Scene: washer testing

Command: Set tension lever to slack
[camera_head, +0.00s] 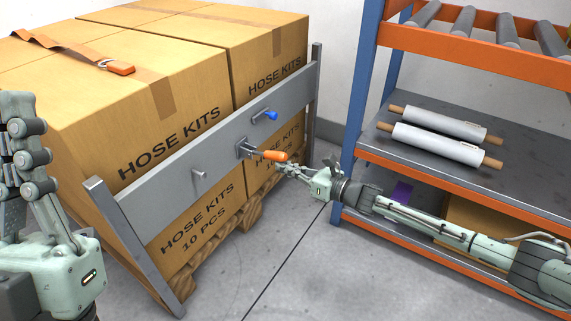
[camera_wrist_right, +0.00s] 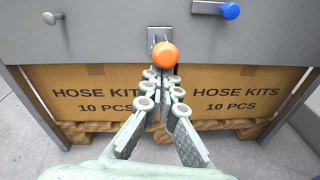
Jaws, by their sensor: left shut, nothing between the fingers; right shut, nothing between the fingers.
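The tension lever has an orange handle (camera_head: 272,155) and a grey bracket (camera_head: 246,148) on the grey crossbar (camera_head: 160,205) in front of the stacked boxes. In the head view the handle points right, out from the bar. My right gripper (camera_head: 285,168) is shut and empty, its fingertips close to the handle's end. In the right wrist view the orange handle end (camera_wrist_right: 163,55) sits just beyond the closed fingertips (camera_wrist_right: 161,78); I cannot tell whether they touch. My left gripper (camera_head: 20,125) is shut and empty at the far left, away from the lever.
Hose kit boxes (camera_head: 180,100) stand on a wooden pallet (camera_head: 222,235). A shelf rack (camera_head: 360,100) with wrapped rolls (camera_head: 437,143) stands right. An orange-buckled strap (camera_head: 118,67) lies on top.

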